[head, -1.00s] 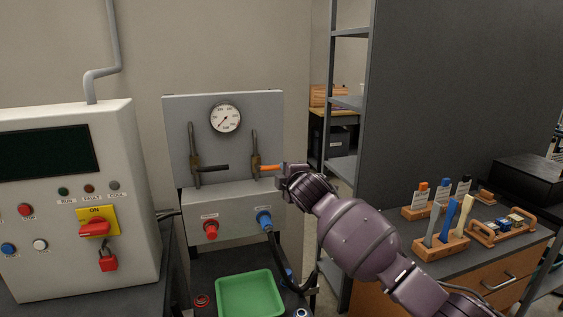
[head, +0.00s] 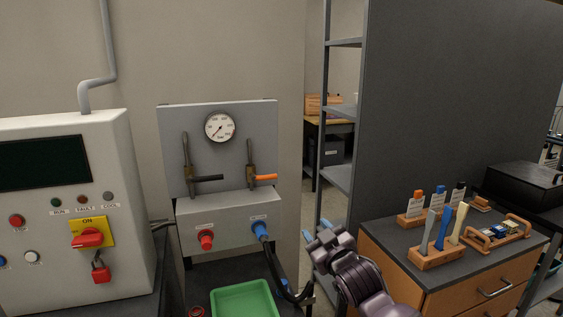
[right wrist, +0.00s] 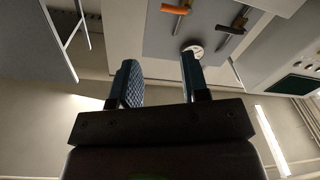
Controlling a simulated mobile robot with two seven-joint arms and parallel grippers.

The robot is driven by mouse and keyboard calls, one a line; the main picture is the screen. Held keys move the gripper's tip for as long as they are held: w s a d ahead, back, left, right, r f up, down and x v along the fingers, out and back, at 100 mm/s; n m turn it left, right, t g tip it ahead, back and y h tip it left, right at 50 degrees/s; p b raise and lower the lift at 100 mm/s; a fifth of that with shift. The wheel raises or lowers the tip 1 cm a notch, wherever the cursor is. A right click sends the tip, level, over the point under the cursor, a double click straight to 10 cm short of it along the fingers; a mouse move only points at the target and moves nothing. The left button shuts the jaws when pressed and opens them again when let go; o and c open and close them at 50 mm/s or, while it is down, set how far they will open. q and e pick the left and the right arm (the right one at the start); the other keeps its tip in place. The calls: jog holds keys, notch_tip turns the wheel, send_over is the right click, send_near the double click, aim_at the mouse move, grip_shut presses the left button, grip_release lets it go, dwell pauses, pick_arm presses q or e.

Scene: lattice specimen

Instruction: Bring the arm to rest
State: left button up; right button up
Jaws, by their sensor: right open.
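My right gripper (head: 316,231) is open and empty, in the air to the lower right of the grey valve panel (head: 230,120). Its two blue-tipped fingers stand apart with nothing between them, as the right wrist view (right wrist: 158,65) also shows. The orange-handled valve (head: 264,177) on the panel is apart from the gripper; its handle points right, about level. The black-handled valve (head: 208,178) to its left also has its handle about level. Both handles appear upside down in the right wrist view, with the orange one (right wrist: 175,9) near the top edge. My left gripper is not in view.
A green tray (head: 243,289) lies below the panel, with a dark hose (head: 274,262) hanging from the blue fitting beside it. A wooden cabinet (head: 445,285) bearing tool racks stands close to the gripper's right. A control box (head: 60,210) stands at left.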

jog(key=s+d+f+m+g+h, duration=0.1)
jog(key=s+d+f+m+h, duration=0.1)
jog(key=s+d+f, duration=0.4)
jog(key=s+d+f+m+g+h, duration=0.2)
jog(key=s+d+f, duration=0.4)
jog(key=s+f, duration=0.7)
jog(key=s+d+f+m+g+h, duration=0.2)
jog(key=s+d+f+m, duration=0.1)
jog(key=s+d+f, duration=0.4)
jog(key=s+f, duration=0.3)
jog(key=s, duration=0.4)
jog(key=shift+s+m+h, duration=0.25)
jog(key=shift+m+h, duration=0.15)
